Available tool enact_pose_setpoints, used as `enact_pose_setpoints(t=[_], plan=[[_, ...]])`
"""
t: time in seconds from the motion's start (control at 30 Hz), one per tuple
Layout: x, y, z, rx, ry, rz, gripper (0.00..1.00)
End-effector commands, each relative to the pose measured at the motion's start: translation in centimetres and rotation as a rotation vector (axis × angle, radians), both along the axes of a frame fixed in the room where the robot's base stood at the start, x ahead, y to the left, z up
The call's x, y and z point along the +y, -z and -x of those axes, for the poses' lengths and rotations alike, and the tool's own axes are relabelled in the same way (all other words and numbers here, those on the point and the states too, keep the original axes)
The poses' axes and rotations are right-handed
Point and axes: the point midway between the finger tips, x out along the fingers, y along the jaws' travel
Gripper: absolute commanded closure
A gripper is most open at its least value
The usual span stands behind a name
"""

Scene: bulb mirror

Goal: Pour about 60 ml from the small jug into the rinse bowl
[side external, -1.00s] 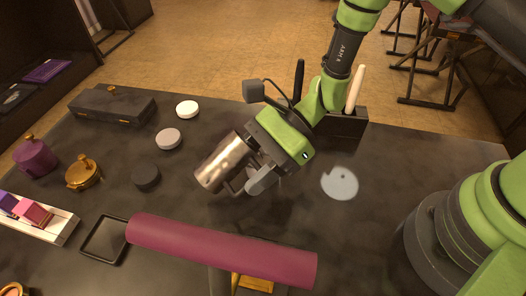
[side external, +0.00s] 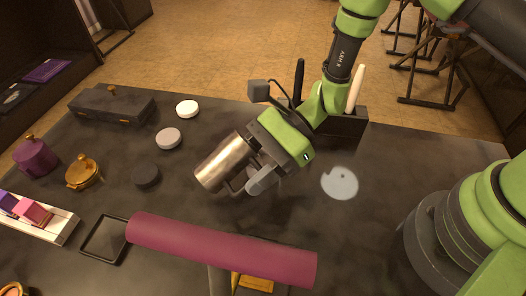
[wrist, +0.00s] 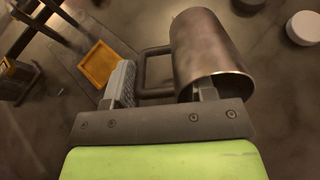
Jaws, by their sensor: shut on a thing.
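The small jug (side external: 224,162) is a metal cylinder with a dark handle. It is held tilted above the middle of the dark table, and it also shows in the wrist view (wrist: 207,45). My gripper (side external: 250,178) is shut on the jug on its handle side; its fingers (wrist: 160,88) show in the wrist view. No liquid stream is visible. I cannot pick out the rinse bowl for certain in either view; the jug and arm hide part of the table.
A pale flat disc (side external: 340,183) lies right of my gripper. A purple padded roll (side external: 220,248) crosses the front. A black holder (side external: 342,122) is behind.

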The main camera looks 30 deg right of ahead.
Motion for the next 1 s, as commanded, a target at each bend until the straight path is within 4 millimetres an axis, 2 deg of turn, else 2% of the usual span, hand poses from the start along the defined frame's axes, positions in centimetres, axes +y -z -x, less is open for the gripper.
enact_pose_setpoints(t=[1.0], plan=[[-0.2,-1.3,0.0,0.004,0.0,-0.096,0.87]])
